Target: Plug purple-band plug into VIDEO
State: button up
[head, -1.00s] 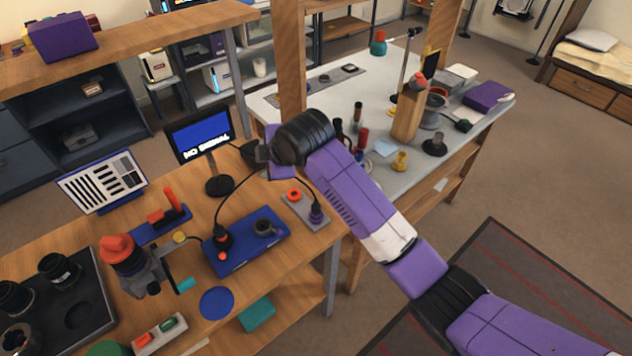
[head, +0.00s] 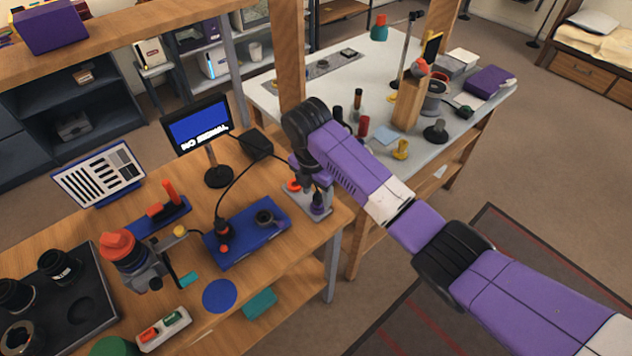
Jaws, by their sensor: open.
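A small dark plug with a purple band (head: 318,208) stands on a grey plate (head: 322,218) near the right edge of the wooden bench. My gripper (head: 316,190) points down just above it; the fingers are small and partly hidden by my wrist, and I cannot tell whether they touch it. A black box (head: 255,145) stands behind, near a monitor (head: 198,128) with a blue screen. No VIDEO label is legible in this view.
A blue board (head: 262,242) carries a dark upright part (head: 223,230), with a black cable running up from it. A red-topped instrument (head: 120,250) and a black lens tray (head: 95,315) are at left. A wooden post (head: 291,60) rises close behind my arm.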

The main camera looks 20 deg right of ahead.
aim_at(319, 194)
jog(key=shift+w+d+f, duration=0.1)
jog(key=shift+f, duration=1.3)
jog(key=shift+c, duration=0.2)
grip_shut()
jog(key=c, duration=0.9)
grip_release()
grip_shut()
jog(key=shift+r+p, duration=1.05)
jog(key=shift+p, duration=0.05)
jog(key=shift+r+p, duration=2.05)
